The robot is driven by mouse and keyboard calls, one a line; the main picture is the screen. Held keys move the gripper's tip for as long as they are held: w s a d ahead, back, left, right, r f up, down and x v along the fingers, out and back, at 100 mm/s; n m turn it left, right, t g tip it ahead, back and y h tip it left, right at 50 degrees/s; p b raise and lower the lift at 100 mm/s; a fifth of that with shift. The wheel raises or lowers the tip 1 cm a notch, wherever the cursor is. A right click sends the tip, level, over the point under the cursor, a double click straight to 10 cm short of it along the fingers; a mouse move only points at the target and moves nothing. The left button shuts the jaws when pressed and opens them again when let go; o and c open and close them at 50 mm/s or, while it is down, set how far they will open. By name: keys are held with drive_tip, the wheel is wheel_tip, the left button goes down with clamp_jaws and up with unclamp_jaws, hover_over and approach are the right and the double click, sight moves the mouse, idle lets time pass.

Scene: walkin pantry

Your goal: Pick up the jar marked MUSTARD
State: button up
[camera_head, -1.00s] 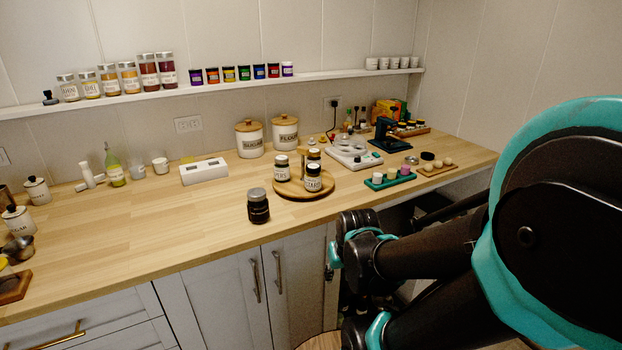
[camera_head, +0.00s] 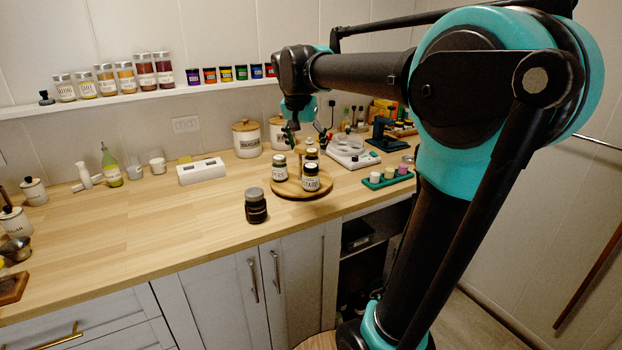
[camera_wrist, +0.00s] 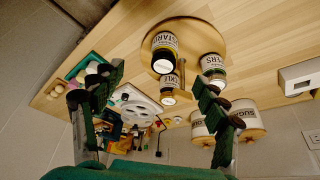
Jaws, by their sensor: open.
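The MUSTARD jar (camera_head: 311,178), dark with a pale label, stands upright at the front right of a round wooden turntable (camera_head: 288,190). In the wrist view, the jar (camera_wrist: 165,48) appears upside down, its label partly readable. The CAPERS jar (camera_head: 280,168) stands to its left, and a jar with a partly readable PICKLE label (camera_wrist: 170,84) stands behind it. My gripper (camera_head: 306,136) is above and behind the jars, with open, empty fingers. In the wrist view, my gripper's fingers (camera_wrist: 158,78) are spread wide, apart from the jars.
A dark jar (camera_head: 256,206) stands alone on the counter left of the turntable. Canisters (camera_head: 247,139), a white scale (camera_head: 350,154) and a green tray (camera_head: 388,178) stand around it. A shelf (camera_head: 130,97) with jars runs along the wall. The left counter has free room.

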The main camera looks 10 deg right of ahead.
sight(311, 175)
drive_tip(key=x, duration=0.3)
drive_tip(key=w+x, duration=0.1)
drive_tip(key=x, duration=0.6)
drive_tip(key=shift+w+r, duration=0.1)
drive_tip(key=shift+w, duration=0.2)
drive_tip(key=shift+x, duration=2.7)
drive_tip(key=shift+w+a, duration=0.1)
drive_tip(key=c, duration=1.5)
drive_tip(key=shift+r, duration=0.15)
